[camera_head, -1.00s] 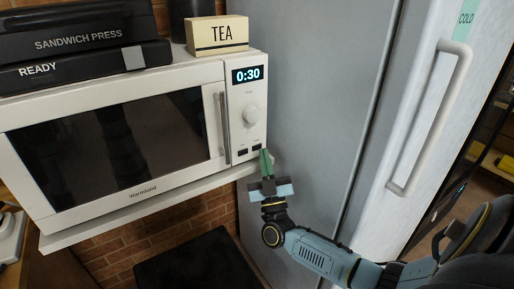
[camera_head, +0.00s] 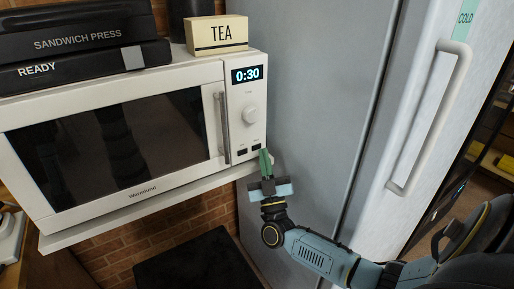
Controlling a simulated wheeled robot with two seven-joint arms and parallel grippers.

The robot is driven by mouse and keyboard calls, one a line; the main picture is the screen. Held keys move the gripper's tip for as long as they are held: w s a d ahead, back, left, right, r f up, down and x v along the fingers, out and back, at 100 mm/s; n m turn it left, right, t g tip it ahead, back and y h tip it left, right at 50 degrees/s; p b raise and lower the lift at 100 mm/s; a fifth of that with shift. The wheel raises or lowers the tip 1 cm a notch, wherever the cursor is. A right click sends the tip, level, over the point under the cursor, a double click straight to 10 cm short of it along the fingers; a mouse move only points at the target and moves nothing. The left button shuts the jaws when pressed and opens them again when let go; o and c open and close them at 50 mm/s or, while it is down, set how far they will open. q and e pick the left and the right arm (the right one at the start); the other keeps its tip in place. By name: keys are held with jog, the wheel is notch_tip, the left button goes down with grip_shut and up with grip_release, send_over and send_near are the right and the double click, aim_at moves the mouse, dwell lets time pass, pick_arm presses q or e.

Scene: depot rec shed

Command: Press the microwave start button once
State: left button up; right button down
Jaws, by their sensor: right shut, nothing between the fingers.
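The white microwave (camera_head: 215,90) stands on a white shelf, its door shut and its display (camera_head: 247,74) reading 0:30. Its panel has a round knob (camera_head: 250,114) and two small dark buttons low down, a left button (camera_head: 242,152) and a right button (camera_head: 256,147). Their labels are too small to read, so I cannot tell which is start. My right gripper (camera_head: 265,152) is shut and empty, its green fingertips just below the right button at the panel's lower edge. I cannot tell whether they touch the panel. My left gripper is not in view.
A grey fridge (camera_head: 320,90) with a long handle (camera_head: 440,120) stands close on the right. A tea box (camera_head: 217,36) and a black sandwich press (camera_head: 75,42) sit on top of the microwave. The shelf edge (camera_head: 150,205) runs under it.

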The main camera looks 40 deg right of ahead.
dwell(0.7)
jog(key=shift+w, duration=0.45)
